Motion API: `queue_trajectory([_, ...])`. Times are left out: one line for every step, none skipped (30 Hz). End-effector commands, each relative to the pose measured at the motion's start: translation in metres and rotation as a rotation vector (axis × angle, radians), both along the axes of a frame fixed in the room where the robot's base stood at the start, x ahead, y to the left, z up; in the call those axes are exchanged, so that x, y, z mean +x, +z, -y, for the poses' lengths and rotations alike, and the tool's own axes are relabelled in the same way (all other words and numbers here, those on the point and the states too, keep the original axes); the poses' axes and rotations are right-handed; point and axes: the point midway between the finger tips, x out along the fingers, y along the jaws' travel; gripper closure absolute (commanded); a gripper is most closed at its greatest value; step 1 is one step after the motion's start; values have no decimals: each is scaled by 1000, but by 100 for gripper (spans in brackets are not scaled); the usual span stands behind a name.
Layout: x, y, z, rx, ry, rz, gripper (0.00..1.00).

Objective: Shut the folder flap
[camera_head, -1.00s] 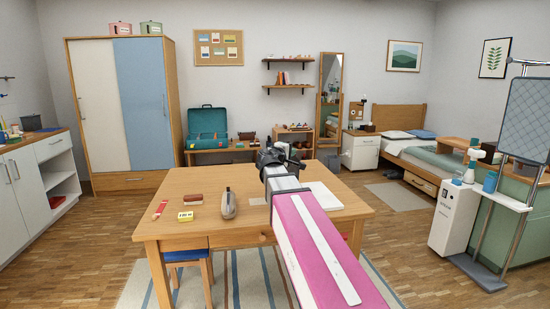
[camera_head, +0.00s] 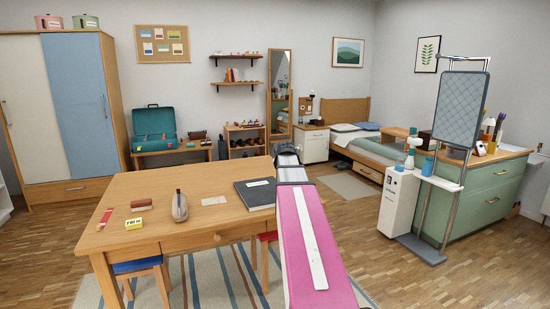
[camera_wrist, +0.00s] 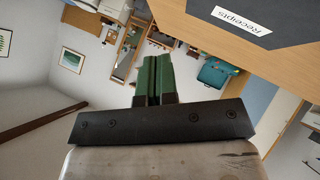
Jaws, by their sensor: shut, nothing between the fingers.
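The folder (camera_head: 255,192) lies on the right part of the wooden table, dark grey with a white label. Its dark cover faces up, and no white pages show. In the wrist view the folder (camera_wrist: 240,20) fills the top right, its label reading "Receipts". My gripper (camera_wrist: 152,78) has its green fingers together with nothing between them. The fingers appear clear of the folder. In the head view my arm passes right of the folder, and the fingers cannot be made out there.
Open floor lies to the right.

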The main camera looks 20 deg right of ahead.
Motion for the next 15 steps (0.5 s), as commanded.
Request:
queue_trajectory([1,-10,10,46,-3,-2,100])
queue_trajectory([1,-16,14,76,-3,-3,100])
queue_trajectory([1,-24,19,113,-4,-3,100])
queue_trajectory([1,-30,22,140,-3,-4,100])
queue_trajectory([2,-36,25,168,-2,-4,100])
queue_trajectory([1,-44,29,204,-3,-5,100])
queue_trajectory([1,-50,32,230,-2,-6,100])
queue_trajectory([1,-56,34,255,-2,-6,100])
queue_trajectory([2,-63,37,288,-2,-6,100])
queue_trajectory([2,-68,39,312,-2,-6,100])
queue_trajectory([1,-74,41,335,-2,-6,100])
queue_trajectory([2,-80,43,363,-1,-7,100])
queue_trajectory([2,-85,44,383,-1,-8,100])
queue_trajectory([2,-89,45,403,-1,-8,100])
queue_trajectory([1,-95,46,428,-1,-8,100])
